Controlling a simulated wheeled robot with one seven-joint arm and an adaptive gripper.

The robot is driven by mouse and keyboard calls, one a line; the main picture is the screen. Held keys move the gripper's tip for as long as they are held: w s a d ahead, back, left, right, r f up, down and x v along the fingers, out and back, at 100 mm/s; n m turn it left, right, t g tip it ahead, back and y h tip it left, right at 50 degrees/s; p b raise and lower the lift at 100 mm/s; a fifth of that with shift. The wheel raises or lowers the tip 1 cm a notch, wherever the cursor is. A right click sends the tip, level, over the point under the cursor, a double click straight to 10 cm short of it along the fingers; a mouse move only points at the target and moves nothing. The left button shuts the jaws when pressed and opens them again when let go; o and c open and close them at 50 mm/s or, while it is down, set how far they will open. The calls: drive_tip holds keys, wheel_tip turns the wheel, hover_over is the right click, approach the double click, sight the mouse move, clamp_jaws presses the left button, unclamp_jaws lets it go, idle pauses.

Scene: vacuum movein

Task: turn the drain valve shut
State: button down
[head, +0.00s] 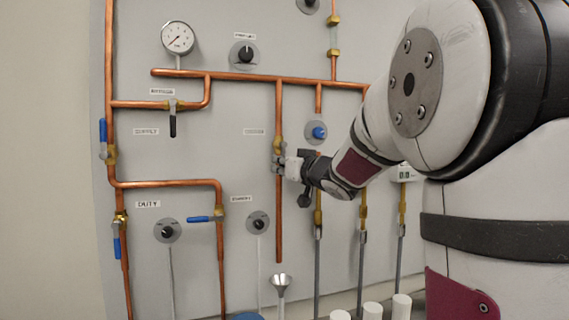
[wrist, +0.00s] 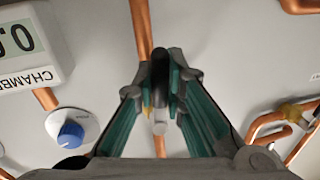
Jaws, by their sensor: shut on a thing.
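The drain valve (head: 279,147) is a brass body on the vertical copper pipe (head: 279,225) whose open lower end hangs above a small funnel. My gripper (head: 292,166) reaches it from the right in the head view and covers most of its handle. In the wrist view my gripper (wrist: 161,88) is closed around a dark lever (wrist: 160,68) with a grey end, in front of a copper pipe (wrist: 142,28). The lever's exact angle to the pipe is hard to tell.
A blue knob (head: 319,132) sits above right of the valve. A black-handled valve (head: 172,123) and blue-handled valves (head: 205,219) are to the left. The funnel (head: 280,282) stands below. A display box (wrist: 30,42) shows in the wrist view.

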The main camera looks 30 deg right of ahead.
drive_tip(key=shift+w+a+r+m+t+h+p, duration=0.2)
drive_tip(key=shift+a+r+m+h+p, duration=0.85)
drive_tip(key=shift+m, duration=2.15)
drive_tip(key=shift+w+a+r+m+t+h+p, duration=0.25)
drive_tip(key=shift+a+r+m+p, duration=0.3)
drive_tip(key=shift+m+p, duration=1.9)
drive_tip(key=shift+w+a+r+m+t+h+p, duration=0.2)
drive_tip(key=shift+a+r+m+h+p, duration=0.6)
drive_tip(key=shift+m, duration=3.15)
drive_tip(key=shift+d+r, duration=0.15)
drive_tip(key=shift+r, duration=0.05)
drive_tip(key=c, duration=1.6)
unclamp_jaws()
drive_tip(key=shift+c, duration=0.2)
drive_tip(key=v, duration=1.2)
